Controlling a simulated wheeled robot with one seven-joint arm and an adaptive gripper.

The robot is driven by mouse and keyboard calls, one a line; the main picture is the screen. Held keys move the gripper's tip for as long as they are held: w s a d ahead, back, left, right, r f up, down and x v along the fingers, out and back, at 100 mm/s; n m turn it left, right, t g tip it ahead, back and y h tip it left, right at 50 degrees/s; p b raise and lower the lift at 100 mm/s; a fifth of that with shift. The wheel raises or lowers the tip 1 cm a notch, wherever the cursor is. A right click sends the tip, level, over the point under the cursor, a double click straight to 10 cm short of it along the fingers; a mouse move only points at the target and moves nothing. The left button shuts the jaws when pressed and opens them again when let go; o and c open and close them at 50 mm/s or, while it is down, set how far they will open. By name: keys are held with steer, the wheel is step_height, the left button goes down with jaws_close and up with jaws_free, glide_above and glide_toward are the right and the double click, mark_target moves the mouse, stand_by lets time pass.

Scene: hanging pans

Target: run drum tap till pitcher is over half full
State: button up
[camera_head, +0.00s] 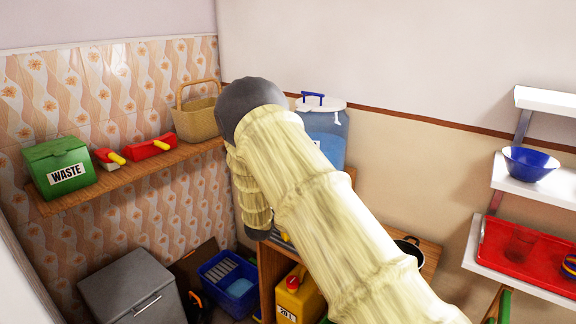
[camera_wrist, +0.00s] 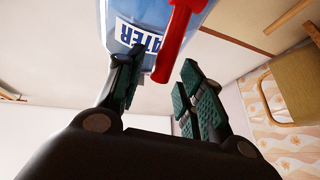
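The water drum (camera_head: 327,132) is a translucent blue container with a white lid and a blue handle, partly hidden behind my sleeved arm in the head view. In the wrist view the drum (camera_wrist: 122,24) shows a label that reads upside down. Its red tap (camera_wrist: 176,40) reaches down in the picture between my gripper's fingers. My gripper (camera_wrist: 158,82) is open, with visible gaps on both sides of the red part. Contact cannot be seen. My arm hides the gripper and tap in the head view. I cannot make out a pitcher.
A wooden shelf (camera_head: 135,176) on the left bears a green waste box (camera_head: 60,166), red items and a basket (camera_head: 196,118). White shelves at right hold a blue bowl (camera_head: 530,162) and a red tray (camera_head: 490,243). A yellow can (camera_head: 299,298) stands low beneath my arm.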

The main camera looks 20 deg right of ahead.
steer(key=v, duration=1)
steer(key=shift+s, duration=0.1)
steer(key=shift+d+n, duration=0.25)
steer(key=shift+n, duration=0.05)
steer(key=c, duration=0.7)
steer(key=d+n+t+y, duration=0.1)
steer(key=n, duration=0.1)
steer(key=d+n+t+y, duration=0.1)
steer(key=d+n, duration=0.1)
steer(key=n, duration=0.1)
steer(key=d+n+y, duration=0.2)
steer(key=n, duration=0.1)
steer(key=shift+d+f+t, duration=0.1)
steer(key=shift+d+t, duration=0.05)
steer(key=shift+t, duration=0.25)
jaws_close()
steer(key=s+d+f+n+t+y+b, duration=0.1)
steer(key=s+n+t+y, duration=0.1)
steer(key=s+n+y, duration=0.65)
steer(key=s+f+n+t+y, duration=0.1)
steer(key=n+y, duration=0.4)
steer(key=n, duration=0.9)
steer(key=p+x, duration=0.4)
steer(key=x, duration=1)
steer(key=shift+r, duration=0.2)
